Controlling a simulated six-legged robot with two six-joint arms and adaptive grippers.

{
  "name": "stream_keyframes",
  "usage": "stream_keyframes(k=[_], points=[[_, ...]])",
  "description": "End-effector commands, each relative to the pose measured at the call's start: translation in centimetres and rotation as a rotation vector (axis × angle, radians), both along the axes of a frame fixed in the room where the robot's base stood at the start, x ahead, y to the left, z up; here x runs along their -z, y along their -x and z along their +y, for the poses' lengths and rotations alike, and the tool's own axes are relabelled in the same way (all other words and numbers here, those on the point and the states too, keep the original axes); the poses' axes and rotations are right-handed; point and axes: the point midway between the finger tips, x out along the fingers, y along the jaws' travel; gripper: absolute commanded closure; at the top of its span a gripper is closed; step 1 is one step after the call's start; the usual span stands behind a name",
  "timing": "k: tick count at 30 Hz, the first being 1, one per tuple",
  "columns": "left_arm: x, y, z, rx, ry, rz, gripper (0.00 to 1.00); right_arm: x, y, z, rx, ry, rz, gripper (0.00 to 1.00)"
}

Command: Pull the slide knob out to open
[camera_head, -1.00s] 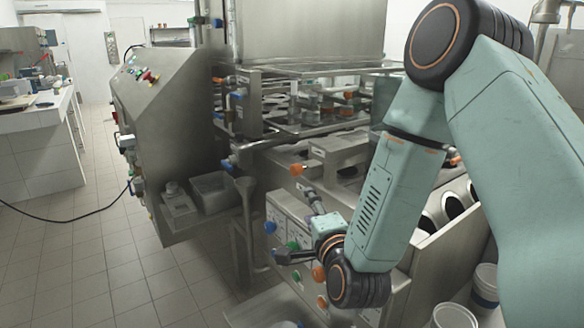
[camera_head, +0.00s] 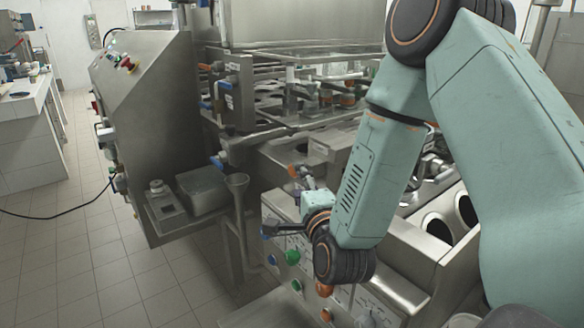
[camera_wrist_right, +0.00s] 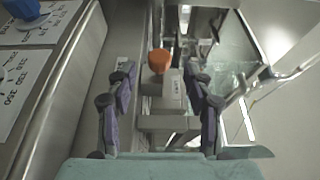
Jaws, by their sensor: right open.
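The orange slide knob (camera_head: 292,171) sits at the front of a metal slide on the filling machine. In the right wrist view the knob (camera_wrist_right: 159,60) shows between the two finger lines, a little beyond the fingertips. My right gripper (camera_head: 284,202) is open and empty, its fingers spread in front of the machine. In the wrist view the right gripper (camera_wrist_right: 162,84) has purple-padded fingers on either side of the view's middle, and the knob looks apart from both. My left gripper is not in view.
A control panel with coloured knobs, including a green one (camera_head: 292,257), lies just below the right gripper.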

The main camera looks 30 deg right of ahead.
Motion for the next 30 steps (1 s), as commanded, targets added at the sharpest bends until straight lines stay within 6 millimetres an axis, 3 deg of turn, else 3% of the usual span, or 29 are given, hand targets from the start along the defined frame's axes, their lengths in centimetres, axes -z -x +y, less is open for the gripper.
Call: stream_keyframes(k=[13,24,30], points=[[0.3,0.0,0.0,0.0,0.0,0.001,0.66,0.0,-5.6,-2.1,0.002,0.0,-0.001,0.48],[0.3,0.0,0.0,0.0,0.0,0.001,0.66,0.0,-6.4,-2.4,0.002,-0.001,0.001,0.48],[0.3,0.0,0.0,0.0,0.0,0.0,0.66,0.0,-6.4,-2.3,0.002,-0.001,0.0,0.65]])
